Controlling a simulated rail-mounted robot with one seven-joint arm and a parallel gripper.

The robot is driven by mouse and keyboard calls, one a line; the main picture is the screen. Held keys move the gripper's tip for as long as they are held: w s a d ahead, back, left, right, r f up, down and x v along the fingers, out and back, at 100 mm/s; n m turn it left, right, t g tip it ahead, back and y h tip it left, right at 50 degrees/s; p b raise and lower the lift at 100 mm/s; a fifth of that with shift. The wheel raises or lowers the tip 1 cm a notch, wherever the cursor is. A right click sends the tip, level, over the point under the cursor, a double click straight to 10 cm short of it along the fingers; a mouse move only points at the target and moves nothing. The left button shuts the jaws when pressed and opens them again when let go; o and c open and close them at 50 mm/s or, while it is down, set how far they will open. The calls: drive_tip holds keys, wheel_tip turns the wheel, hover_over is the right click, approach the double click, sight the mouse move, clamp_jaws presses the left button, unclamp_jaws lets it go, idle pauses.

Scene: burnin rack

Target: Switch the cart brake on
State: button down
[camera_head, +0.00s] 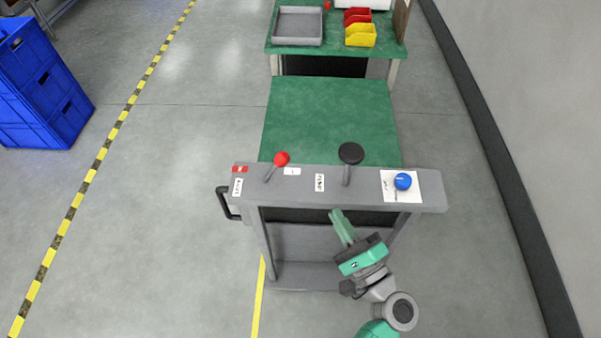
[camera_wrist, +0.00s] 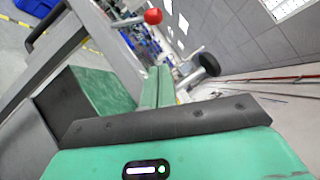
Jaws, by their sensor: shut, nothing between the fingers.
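The cart (camera_head: 226,185) has a grey top rail carrying several controls. A red-knobbed lever (camera_head: 281,159) is at the left of the rail, leaning right. A black-knobbed lever (camera_head: 350,154) stands near the middle, and a blue knob (camera_head: 402,181) sits on a white plate at the right. The labels are too small to read, so I cannot tell which control is the brake. My gripper (camera_head: 337,214) is shut and empty, just in front of the rail below the black lever. In the wrist view, the red knob (camera_wrist: 153,16) and black knob (camera_wrist: 209,64) appear beyond my fingers (camera_wrist: 158,82).
A green surface (camera_head: 330,115) extends behind the rail. A green bench farther back holds a grey tray (camera_head: 298,26) and yellow and red bins (camera_head: 360,36). Blue crates (camera_head: 42,85) stand at the left.

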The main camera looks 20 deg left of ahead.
sight(275, 169)
drive_tip(key=b+x, duration=0.1)
drive_tip(key=x, duration=0.9)
drive_tip(key=shift+w+a, duration=0.1)
drive_tip(key=shift+a, duration=0.05)
drive_tip(key=shift+s+a+r, duration=0.15)
drive_tip(key=shift+a+r, duration=0.15)
drive_tip(key=shift+a, duration=0.3)
drive_tip(key=shift+s+a+r, duration=0.15)
drive_tip(key=shift+a+r, duration=0.2)
drive_tip(key=shift+a, duration=0.25)
drive_tip(key=shift+a+r+p, duration=0.25)
drive_tip(key=shift+a+p, duration=0.05)
drive_tip(key=shift+a, duration=0.2)
